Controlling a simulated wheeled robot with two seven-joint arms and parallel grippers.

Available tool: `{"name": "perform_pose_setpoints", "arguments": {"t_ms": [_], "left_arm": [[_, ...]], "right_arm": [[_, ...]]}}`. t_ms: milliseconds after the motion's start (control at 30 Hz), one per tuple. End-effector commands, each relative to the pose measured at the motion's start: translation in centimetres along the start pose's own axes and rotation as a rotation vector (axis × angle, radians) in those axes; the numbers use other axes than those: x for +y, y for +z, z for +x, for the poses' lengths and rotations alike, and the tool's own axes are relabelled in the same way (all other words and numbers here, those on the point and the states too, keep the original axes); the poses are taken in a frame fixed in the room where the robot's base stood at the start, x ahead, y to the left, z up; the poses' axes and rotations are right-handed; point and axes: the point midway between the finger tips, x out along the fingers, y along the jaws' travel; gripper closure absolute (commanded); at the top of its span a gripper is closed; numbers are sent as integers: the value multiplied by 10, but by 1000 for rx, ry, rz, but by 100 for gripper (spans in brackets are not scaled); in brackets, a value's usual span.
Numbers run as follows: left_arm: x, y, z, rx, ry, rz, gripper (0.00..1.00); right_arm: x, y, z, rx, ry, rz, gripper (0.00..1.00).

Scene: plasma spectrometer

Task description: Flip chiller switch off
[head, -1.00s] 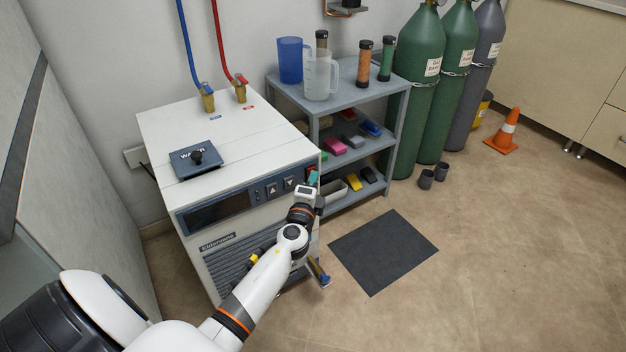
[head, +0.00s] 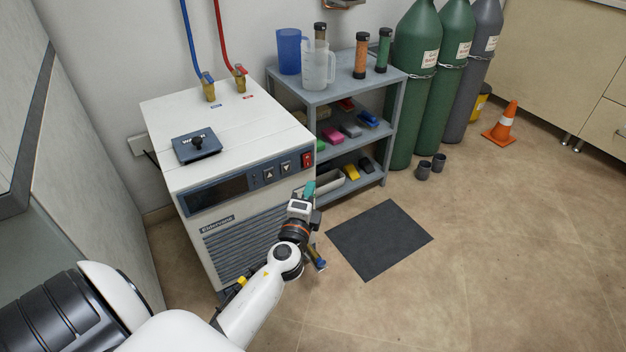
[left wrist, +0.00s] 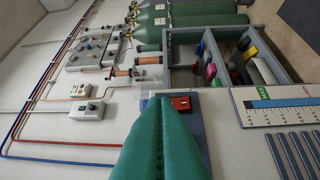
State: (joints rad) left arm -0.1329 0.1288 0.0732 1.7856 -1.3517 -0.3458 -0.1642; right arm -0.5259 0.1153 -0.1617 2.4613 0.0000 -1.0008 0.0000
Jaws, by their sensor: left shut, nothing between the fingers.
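The chiller (head: 245,190) is a white box with a blue control strip along its front. Its red switch (head: 307,160) sits at the right end of that strip, past two arrow buttons. The red switch also shows in the left wrist view (left wrist: 181,103), just beyond the fingertips. My left gripper (head: 309,188) has teal fingers, shut and empty, a little below the switch and apart from it in the head view. In the left wrist view the shut fingers (left wrist: 163,104) partly cover the panel around the switch. My right gripper is out of view.
A grey shelf (head: 345,90) with jugs, bottles and coloured items stands right of the chiller. Blue and red hoses (head: 219,40) rise from the chiller's top.

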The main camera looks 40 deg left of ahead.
Motion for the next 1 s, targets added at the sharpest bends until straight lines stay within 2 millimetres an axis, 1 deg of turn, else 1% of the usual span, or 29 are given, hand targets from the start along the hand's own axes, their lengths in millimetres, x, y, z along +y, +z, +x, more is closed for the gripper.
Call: {"name": "perform_pose_setpoints", "arguments": {"t_ms": [33,100,233,833,933,1000], "left_arm": [[0,0,-8,0,-2,-1,100],[1,0,-15,0,-1,-1,100],[3,0,-22,0,0,-1,100],[3,0,-23,1,-1,-6,100],[5,0,-28,10,-14,-67,100],[6,0,-38,26,-41,-167,100]], "right_arm": [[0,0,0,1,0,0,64],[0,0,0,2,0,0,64],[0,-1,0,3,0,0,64],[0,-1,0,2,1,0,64],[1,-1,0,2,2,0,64],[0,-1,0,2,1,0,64]]}}
